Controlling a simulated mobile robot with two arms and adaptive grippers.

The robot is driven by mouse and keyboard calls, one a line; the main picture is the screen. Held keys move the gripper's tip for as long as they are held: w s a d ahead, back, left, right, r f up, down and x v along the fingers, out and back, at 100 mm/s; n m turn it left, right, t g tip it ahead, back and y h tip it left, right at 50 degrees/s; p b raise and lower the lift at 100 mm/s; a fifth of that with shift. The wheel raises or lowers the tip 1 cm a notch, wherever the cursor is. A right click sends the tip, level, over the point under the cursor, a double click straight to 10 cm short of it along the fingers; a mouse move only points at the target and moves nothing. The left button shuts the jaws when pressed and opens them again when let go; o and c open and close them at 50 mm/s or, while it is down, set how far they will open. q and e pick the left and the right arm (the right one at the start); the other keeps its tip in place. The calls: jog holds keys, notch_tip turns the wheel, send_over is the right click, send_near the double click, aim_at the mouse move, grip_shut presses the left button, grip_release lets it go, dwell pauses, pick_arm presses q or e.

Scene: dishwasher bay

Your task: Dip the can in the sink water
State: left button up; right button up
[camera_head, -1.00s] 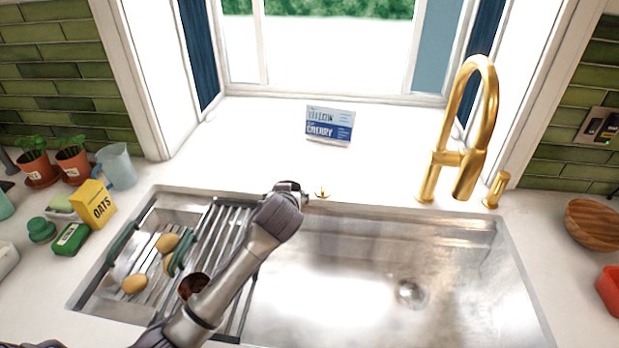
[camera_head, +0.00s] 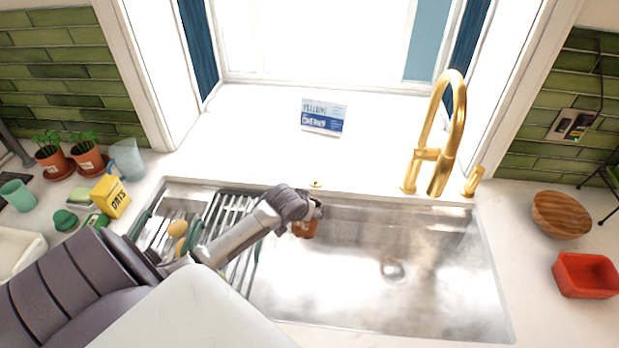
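A small orange-brown can (camera_head: 305,229) is at the end of my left arm, over the left part of the sink basin. My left gripper (camera_head: 314,212) is at its top and appears closed on it; the fingers are small and partly hidden. The steel sink (camera_head: 430,235) is wide, with a round drain (camera_head: 392,269). Its floor has bright reflections, and I cannot make out a water surface or whether the can touches it. My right gripper is not in view.
A gold faucet (camera_head: 447,130) stands behind the sink. A yellow oats box (camera_head: 111,197) is left; a wooden bowl (camera_head: 561,215) and red container (camera_head: 586,275) are right.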

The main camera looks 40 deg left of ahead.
aim_at(308, 229)
pick_arm(q)
notch_tip(308, 229, down, 4)
jog(key=shift+f, duration=0.15)
notch_tip(308, 229, down, 4)
jog(key=shift+f+b, duration=0.25)
jog(key=shift+b, duration=0.5)
notch_tip(308, 229, down, 14)
jog(key=b, duration=1.5)
jog(key=shift+f, duration=0.2)
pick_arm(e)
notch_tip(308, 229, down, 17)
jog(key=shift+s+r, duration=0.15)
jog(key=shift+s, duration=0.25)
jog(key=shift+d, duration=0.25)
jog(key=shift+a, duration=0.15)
pick_arm(q)
jog(key=shift+r, duration=0.1)
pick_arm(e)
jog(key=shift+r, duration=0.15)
